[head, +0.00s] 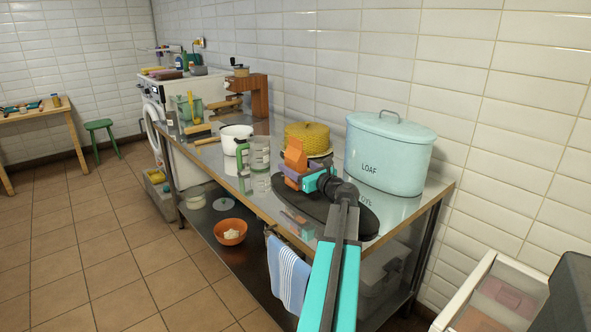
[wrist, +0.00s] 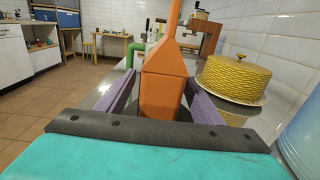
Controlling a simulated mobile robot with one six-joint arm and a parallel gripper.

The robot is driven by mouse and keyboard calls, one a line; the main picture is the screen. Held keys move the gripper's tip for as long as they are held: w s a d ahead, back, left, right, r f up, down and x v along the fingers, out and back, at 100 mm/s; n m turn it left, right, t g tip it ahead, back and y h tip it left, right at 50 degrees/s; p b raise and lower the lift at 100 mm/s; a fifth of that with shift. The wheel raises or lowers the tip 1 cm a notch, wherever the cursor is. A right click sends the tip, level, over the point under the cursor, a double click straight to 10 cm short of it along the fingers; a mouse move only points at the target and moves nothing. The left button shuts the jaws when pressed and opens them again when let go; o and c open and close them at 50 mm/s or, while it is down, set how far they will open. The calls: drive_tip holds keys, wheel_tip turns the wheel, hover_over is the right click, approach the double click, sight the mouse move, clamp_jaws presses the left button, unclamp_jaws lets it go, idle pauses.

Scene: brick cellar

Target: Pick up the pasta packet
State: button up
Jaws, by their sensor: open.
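An orange packet with a gabled, narrowing top (head: 295,154), which I take for the pasta packet, stands upright on the metal worktop. In the wrist view the packet (wrist: 163,82) fills the middle, between the two purple fingers. My gripper (head: 291,172) is low over the worktop, its fingers on either side of the packet; in the wrist view my gripper (wrist: 158,90) is open. A gap shows on the left; contact on the right cannot be told. The packet's base is hidden.
A yellow woven cake cover (head: 307,136) stands close behind, with a pale blue LOAF bin (head: 388,155) to the right. A glass jug with a green handle (head: 258,158) and a white pot (head: 236,138) stand left. A dark oval board (head: 358,220) lies under my arm.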

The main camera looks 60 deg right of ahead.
sight(289, 153)
drive_tip(key=shift+x, duration=1.7)
drive_tip(key=shift+r, duration=0.1)
drive_tip(key=c, duration=1.2)
drive_tip(key=shift+r, duration=0.4)
drive_tip(key=shift+r, duration=1.35)
drive_tip(key=shift+s+a+r, duration=0.25)
drive_tip(key=shift+s+a, duration=1.2)
drive_tip(key=shift+s, duration=0.75)
drive_tip(key=shift+s+a+r, duration=0.25)
drive_tip(key=shift+s+a, duration=1.2)
drive_tip(key=shift+s, duration=0.75)
drive_tip(key=shift+s+a+r, duration=0.25)
drive_tip(key=shift+s+a, duration=1.2)
drive_tip(key=shift+s, duration=0.75)
drive_tip(key=shift+s, duration=0.1)
